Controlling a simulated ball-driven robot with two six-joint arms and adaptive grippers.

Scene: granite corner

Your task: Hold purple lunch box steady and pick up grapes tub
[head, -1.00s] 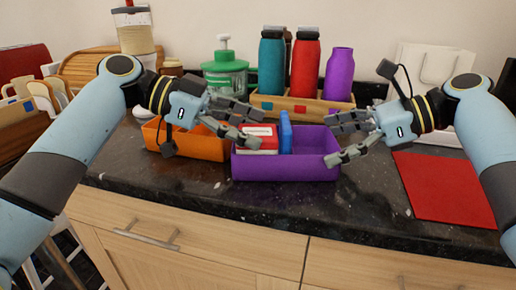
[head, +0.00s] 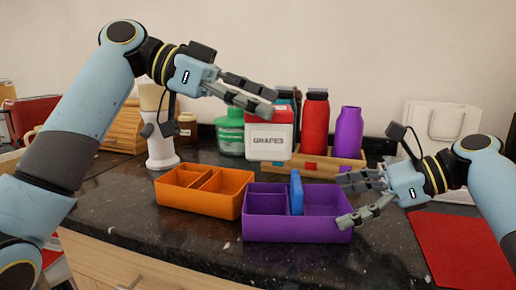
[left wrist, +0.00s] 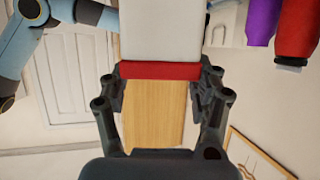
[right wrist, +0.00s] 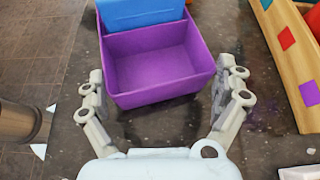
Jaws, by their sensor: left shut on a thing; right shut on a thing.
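The grapes tub (head: 268,142), white with a red lid and a GRAPES label, hangs in the air above and behind the purple lunch box (head: 296,229). My left gripper (head: 271,102) is shut on it at the lid. In the left wrist view the red lid (left wrist: 160,70) sits between the fingers. The lunch box stands on the counter with its left compartments looking empty and a blue upright piece (head: 296,192) in it. My right gripper (head: 343,201) is shut on the box's right end. In the right wrist view its fingers flank the purple box (right wrist: 157,62).
An orange divided box (head: 205,191) stands left of the lunch box. Behind are a wooden crate (head: 345,167) with bottles, a green dispenser (head: 230,132) and a white-based jar. A red mat (head: 462,250) lies at the right. The counter's front edge is close.

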